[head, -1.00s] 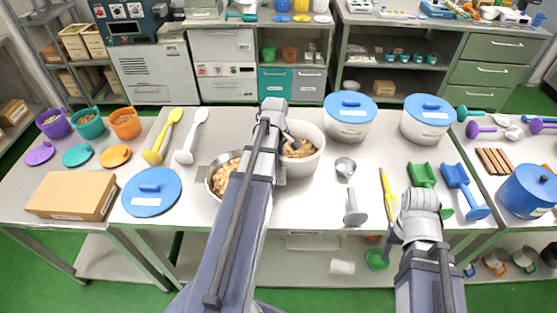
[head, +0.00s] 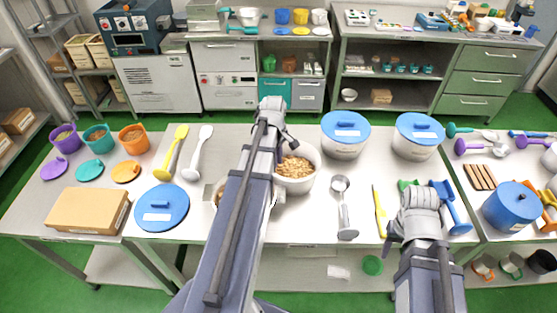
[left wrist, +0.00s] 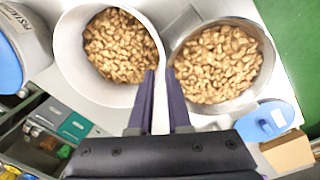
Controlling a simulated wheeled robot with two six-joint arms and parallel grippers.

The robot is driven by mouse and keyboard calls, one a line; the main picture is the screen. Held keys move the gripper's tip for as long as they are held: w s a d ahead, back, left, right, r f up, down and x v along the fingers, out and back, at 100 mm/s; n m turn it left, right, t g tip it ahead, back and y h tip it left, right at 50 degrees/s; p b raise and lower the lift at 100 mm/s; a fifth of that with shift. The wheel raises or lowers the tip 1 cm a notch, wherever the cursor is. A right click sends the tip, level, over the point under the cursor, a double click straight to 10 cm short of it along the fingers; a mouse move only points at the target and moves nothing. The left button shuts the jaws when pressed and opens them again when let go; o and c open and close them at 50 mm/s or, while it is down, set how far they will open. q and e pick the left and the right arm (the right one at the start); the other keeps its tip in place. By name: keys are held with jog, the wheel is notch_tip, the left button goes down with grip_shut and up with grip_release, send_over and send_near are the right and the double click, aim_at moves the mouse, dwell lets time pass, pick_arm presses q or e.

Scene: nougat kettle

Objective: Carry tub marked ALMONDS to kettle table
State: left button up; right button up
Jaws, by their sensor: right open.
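An open white tub (head: 296,186) of tan nuts stands on the front table, partly behind my left arm; I see no readable label on it. In the left wrist view the tub (left wrist: 66,62) is at upper left, touching or nearly touching a metal bowl (left wrist: 262,92) of similar nuts. My left gripper (left wrist: 162,72) is open, fingers apart above the side where tub and bowl meet; contact with the rim is unclear. It also shows in the head view (head: 284,142). My right gripper (head: 393,236) is open and empty near a yellow spatula (head: 379,208).
Two blue-lidded white tubs (head: 344,150) (head: 418,150) stand behind. A blue lid (head: 175,212) and brown box (head: 85,212) lie left. A metal scoop (head: 343,215) lies right of the open tub. A blue pot (head: 508,212) stands on the right table. The green floor (head: 300,112) behind is clear.

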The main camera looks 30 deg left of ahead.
pick_arm(q)
jog(key=s+d+m, duration=0.3)
jog(key=d+m, duration=0.3)
jog(key=d, duration=0.4)
jog(key=s+d+m, duration=0.4)
jog(key=d+m, duration=0.3)
jog(key=d, duration=0.4)
jog(key=s+d+m+g+y, duration=0.1)
jog(key=s+d+m, duration=0.3)
jog(key=d+m, duration=0.3)
jog(key=d, duration=0.4)
notch_tip(320, 180, down, 6)
jog(key=b, duration=0.6)
